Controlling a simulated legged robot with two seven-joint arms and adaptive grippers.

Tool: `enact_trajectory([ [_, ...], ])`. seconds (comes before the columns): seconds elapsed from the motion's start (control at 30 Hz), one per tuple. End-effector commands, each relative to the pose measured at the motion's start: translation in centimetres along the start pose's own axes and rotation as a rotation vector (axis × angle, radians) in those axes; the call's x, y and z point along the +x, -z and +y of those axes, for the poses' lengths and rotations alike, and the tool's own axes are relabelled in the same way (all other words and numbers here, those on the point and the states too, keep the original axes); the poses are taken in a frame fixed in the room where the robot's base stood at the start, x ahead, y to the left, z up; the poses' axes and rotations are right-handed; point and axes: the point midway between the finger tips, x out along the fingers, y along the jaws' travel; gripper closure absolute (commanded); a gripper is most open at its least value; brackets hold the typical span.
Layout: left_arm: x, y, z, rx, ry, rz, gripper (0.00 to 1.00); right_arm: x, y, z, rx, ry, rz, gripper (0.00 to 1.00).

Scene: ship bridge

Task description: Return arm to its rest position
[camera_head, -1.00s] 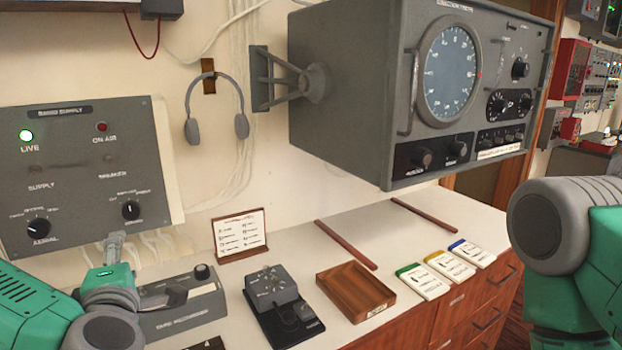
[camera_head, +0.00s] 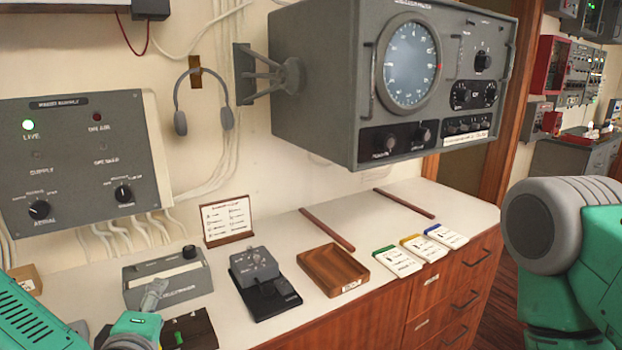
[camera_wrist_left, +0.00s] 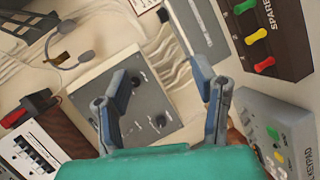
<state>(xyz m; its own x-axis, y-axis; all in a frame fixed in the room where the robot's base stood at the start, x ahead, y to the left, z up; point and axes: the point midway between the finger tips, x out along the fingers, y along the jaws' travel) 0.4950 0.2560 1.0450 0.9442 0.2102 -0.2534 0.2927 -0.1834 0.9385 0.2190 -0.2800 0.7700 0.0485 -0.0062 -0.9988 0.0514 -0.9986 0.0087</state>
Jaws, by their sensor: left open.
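My left arm enters at the lower left of the head view. Its gripper (camera_head: 153,294) is seen small in front of the grey box with a knob (camera_head: 165,275), and I cannot tell its height above the counter. In the left wrist view the two fingers (camera_wrist_left: 160,85) are wide apart with nothing between them, and the grey supply panel (camera_wrist_left: 142,75) shows behind them. My right arm (camera_head: 562,235) shows as a grey and green joint at the right edge of the head view. Its gripper is out of view.
The counter (camera_head: 290,226) holds a grey keyed device (camera_head: 257,264), a wooden tray (camera_head: 334,270) and several cards. A radar unit (camera_head: 400,85) juts from the wall above it. A headset (camera_head: 203,105) hangs there. The left wrist view shows a spares box (camera_wrist_left: 272,40) and keypad (camera_wrist_left: 277,130).

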Motion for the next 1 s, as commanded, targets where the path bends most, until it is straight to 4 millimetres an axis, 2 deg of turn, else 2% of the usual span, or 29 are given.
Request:
enact_trajectory([
  [0.03,-0.2,-1.2,-1.7,0.050,0.022,-0.045,0.47,0.4,-0.1,0.0,0.000,0.000,-0.001,0.60],
  [0.17,-0.9,-4.1,-6.4,0.198,0.092,-0.177,0.47,1.1,-0.1,0.0,0.000,0.000,-0.001,0.60],
  [0.27,-2.2,-6.6,-11.6,0.355,0.164,-0.315,0.47,1.8,-0.2,0.0,0.000,0.000,-0.001,0.60],
  [0.37,-4.6,-8.5,-18.5,0.563,0.260,-0.494,0.47,2.8,-0.2,0.0,0.000,0.000,-0.001,0.60],
  [0.4,-5.8,-8.8,-21.4,0.650,0.301,-0.570,0.47,3.2,-0.2,0.0,0.000,0.000,-0.001,0.60],
  [0.47,-7.8,-8.9,-25.5,0.781,0.364,-0.684,0.47,3.8,-0.3,0.0,0.000,0.000,-0.001,0.60],
  [0.5,-9.1,-8.5,-28.1,0.866,0.406,-0.759,0.47,4.2,-0.3,0.0,0.000,0.000,-0.001,0.60],
  [0.6,-12.3,-6.7,-33.6,1.060,0.509,-0.930,0.47,5.0,-0.3,0.0,0.000,0.000,-0.001,0.60],
  [0.7,-14.8,-4.4,-37.3,1.211,0.596,-1.065,0.47,5.6,-0.4,0.0,0.000,0.000,-0.001,0.60],
  [0.8,-16.4,-2.4,-39.3,1.307,0.657,-1.155,0.47,6.0,-0.4,0.0,0.000,0.000,-0.001,0.60],
  [0.9,-17.1,-1.3,-40.1,1.351,0.689,-1.199,0.47,6.1,-0.4,0.0,0.000,0.000,-0.001,0.60],
  [1.0,-17.4,-1.1,-40.2,1.360,0.697,-1.210,0.47,6.0,-0.4,0.0,0.000,0.000,-0.001,0.60],
])
